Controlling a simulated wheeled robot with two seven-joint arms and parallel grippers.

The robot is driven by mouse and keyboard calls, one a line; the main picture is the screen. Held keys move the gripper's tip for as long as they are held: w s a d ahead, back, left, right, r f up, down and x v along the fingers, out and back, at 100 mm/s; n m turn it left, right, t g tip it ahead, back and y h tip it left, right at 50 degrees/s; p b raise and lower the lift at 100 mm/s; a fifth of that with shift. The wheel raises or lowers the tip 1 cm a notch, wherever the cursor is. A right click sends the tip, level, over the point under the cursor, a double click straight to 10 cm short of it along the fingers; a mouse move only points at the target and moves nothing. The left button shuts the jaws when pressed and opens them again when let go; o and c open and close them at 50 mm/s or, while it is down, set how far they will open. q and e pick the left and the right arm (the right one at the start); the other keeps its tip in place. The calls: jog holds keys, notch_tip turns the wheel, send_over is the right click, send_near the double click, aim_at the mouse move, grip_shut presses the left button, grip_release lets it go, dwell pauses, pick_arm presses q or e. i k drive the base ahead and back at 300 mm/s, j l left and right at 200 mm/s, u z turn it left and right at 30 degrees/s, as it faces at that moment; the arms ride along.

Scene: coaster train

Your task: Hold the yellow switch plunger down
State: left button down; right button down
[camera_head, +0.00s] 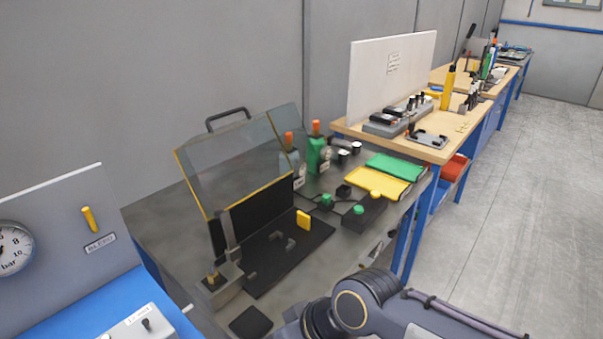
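A small yellow-brown plunger (212,277) stands on a grey metal block (228,285) at the front left corner of a guarded fixture. It looks like the switch plunger, but it is small in the picture. A clear guard (235,160) with yellow edges stands tilted up over the fixture's black base (285,255). A yellow block (303,220) stands at the base's right side. Links of my arm fill the bottom right. No gripper fingers show, so both grippers are out of view.
Two green push buttons (358,209) sit on black boxes right of the fixture. Yellow (378,183) and green (395,167) trays lie behind them. Green and grey bottles with orange caps stand behind the guard. A gauge panel (60,250) stands at the left.

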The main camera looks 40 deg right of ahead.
aim_at(374, 194)
jog(key=l+u, duration=0.45)
jog(key=k+l+u, duration=0.1)
jog(key=l+u, duration=0.35)
jog(key=k+l+u, duration=0.15)
jog(key=l+u, duration=0.25)
jog(key=k+l+u, duration=0.2)
jog(key=k+l, duration=0.3)
jog(key=l, duration=0.3)
jog(key=k+l+u, duration=0.15)
jog(key=k+l, duration=0.35)
jog(key=l, duration=0.25)
jog(key=k+l+u, duration=0.2)
jog(key=k+l, duration=0.35)
jog(key=l, duration=0.1)
